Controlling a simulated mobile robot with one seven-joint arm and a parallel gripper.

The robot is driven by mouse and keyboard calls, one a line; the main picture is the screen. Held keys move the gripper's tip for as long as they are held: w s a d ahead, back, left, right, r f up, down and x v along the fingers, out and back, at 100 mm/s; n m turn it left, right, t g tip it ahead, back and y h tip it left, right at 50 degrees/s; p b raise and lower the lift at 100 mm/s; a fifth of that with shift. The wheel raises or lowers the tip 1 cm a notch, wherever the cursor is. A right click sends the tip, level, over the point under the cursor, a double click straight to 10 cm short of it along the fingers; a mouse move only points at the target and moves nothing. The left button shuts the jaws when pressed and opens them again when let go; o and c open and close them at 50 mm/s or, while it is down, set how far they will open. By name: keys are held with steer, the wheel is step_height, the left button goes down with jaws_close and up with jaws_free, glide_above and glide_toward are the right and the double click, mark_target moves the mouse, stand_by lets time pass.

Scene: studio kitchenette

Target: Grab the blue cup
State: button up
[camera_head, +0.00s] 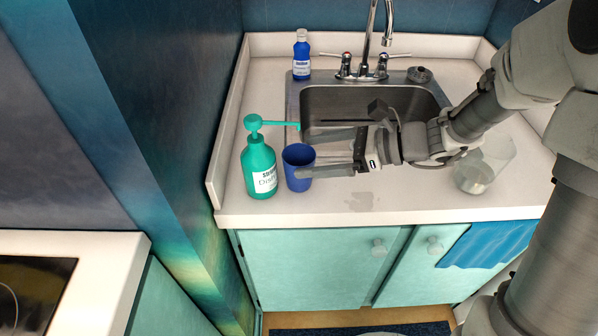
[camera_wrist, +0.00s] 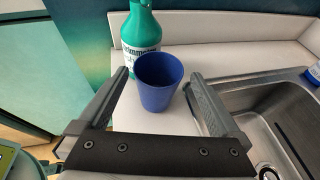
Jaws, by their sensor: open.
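The blue cup (camera_head: 298,166) stands upright on the white counter, left of the sink and close to the front edge. In the wrist view the cup (camera_wrist: 159,82) appears between and just beyond the fingertips. My gripper (camera_head: 312,152) reaches in from the right at cup height, its fingers open and pointing left toward the cup. In the wrist view the open fingers (camera_wrist: 158,78) have nothing clamped between them. One finger overlaps the cup's lower part in the head view; I cannot tell whether it touches.
A green dispenser bottle (camera_head: 259,168) stands right behind the cup as seen from the wrist. A clear glass (camera_head: 486,163) stands at right under my arm. The sink (camera_head: 372,103) with its tap lies behind my gripper. A small blue bottle (camera_head: 301,58) stands at the back.

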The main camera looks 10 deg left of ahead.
mark_target(286, 159)
steer(key=x, duration=0.3)
steer(key=shift+s+a+f+b, duration=0.15)
steer(key=shift+a+f+b, duration=0.05)
steer(key=shift+b, duration=0.2)
steer(key=c, duration=1.3)
steer(key=shift+r, duration=0.15)
